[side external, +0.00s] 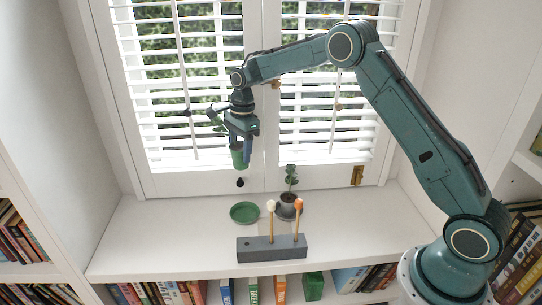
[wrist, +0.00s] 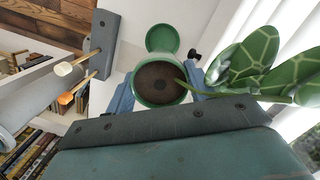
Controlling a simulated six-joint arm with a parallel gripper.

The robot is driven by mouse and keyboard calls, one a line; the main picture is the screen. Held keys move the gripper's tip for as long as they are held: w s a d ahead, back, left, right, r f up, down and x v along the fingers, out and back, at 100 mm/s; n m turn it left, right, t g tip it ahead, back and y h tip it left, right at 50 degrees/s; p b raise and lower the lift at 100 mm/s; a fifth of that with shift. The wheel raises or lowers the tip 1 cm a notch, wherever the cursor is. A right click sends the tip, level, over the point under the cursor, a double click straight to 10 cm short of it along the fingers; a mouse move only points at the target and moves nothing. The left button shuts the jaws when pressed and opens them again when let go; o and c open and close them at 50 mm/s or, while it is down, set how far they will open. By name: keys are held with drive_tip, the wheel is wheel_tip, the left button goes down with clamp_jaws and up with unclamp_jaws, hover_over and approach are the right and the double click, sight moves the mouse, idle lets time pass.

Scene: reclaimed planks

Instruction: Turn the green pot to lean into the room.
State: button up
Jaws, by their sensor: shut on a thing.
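The green pot (side external: 236,156) is held in the air above the white sill, in front of the window shutters. My gripper (side external: 243,152) is shut on it, with blue fingers on either side of the pot (wrist: 160,84) in the wrist view. Dark soil fills the pot. Its plant has broad, pale-veined leaves (wrist: 250,57) that lean to the right in the wrist view. A green saucer (side external: 244,212) lies empty on the sill below the pot, apart from it. The saucer also shows beyond the pot in the wrist view (wrist: 162,38).
A grey pot (side external: 287,208) with a small plant stands right of the saucer. In front is a grey block (side external: 272,247) holding two upright sticks, one cream-tipped (side external: 271,206) and one orange-tipped (side external: 299,203). Shutters (side external: 165,80) stand close behind. The sill's left part is clear.

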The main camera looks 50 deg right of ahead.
drive_tip(key=shift+r, duration=1.25)
wheel_tip(320, 180, down, 19)
drive_tip(key=n, duration=0.3)
drive_tip(key=shift+f+n, duration=0.2)
drive_tip(key=shift+n, duration=0.2)
drive_tip(key=shift+f, duration=0.15)
drive_tip(key=shift+f, duration=1.25)
drive_tip(key=shift+f, duration=0.1)
drive_tip(key=o, duration=1.4)
drive_tip(key=shift+c, duration=0.2)
